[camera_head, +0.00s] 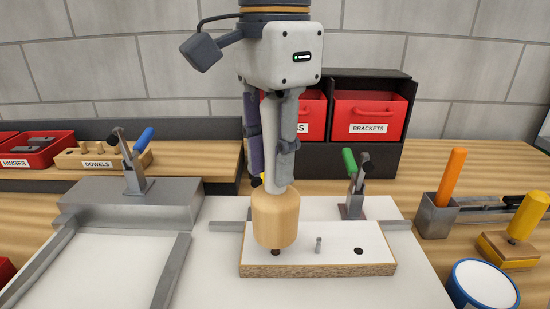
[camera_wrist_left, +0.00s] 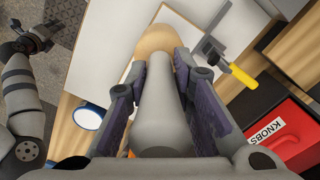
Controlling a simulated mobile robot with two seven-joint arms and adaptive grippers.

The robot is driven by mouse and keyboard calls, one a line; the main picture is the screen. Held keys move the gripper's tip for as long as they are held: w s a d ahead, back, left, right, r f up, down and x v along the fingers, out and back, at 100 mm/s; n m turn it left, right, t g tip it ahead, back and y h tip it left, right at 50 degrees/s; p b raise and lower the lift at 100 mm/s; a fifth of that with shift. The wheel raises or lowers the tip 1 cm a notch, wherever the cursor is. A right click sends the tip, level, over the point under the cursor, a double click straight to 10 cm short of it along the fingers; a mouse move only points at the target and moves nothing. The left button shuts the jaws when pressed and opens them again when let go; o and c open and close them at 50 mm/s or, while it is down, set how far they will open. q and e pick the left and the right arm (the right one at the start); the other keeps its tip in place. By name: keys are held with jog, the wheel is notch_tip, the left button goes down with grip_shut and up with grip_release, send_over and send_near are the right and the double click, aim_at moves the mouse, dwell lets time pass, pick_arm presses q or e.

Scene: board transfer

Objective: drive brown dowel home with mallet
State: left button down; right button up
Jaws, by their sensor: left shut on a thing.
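My left gripper (camera_head: 271,150) is shut on the mallet's pale grey handle (camera_head: 275,165). It also shows in the left wrist view (camera_wrist_left: 158,85), with a finger on each side of the handle. The mallet's wooden head (camera_head: 276,218) hangs down over the left part of the white-topped board (camera_head: 335,262). The brown dowel (camera_head: 275,253) shows as a short dark stub just under the head; I cannot tell if they touch. A grey dowel (camera_head: 318,244) stands in the board's middle, and a dark round spot (camera_head: 359,251) lies right of it. My right gripper (camera_wrist_left: 31,38) is small in the left wrist view.
A green-handled clamp (camera_head: 353,185) stands behind the board and a blue-handled clamp (camera_head: 137,165) stands at left. A dowel block (camera_head: 105,156) and red bins (camera_head: 367,116) are behind. A grey holder (camera_head: 437,215), yellow-handled tool (camera_head: 522,225) and blue-rimmed can (camera_head: 483,287) stand at right.

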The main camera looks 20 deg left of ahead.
aim_at(275, 100)
pick_arm(q)
jog(key=shift+r, duration=3.1)
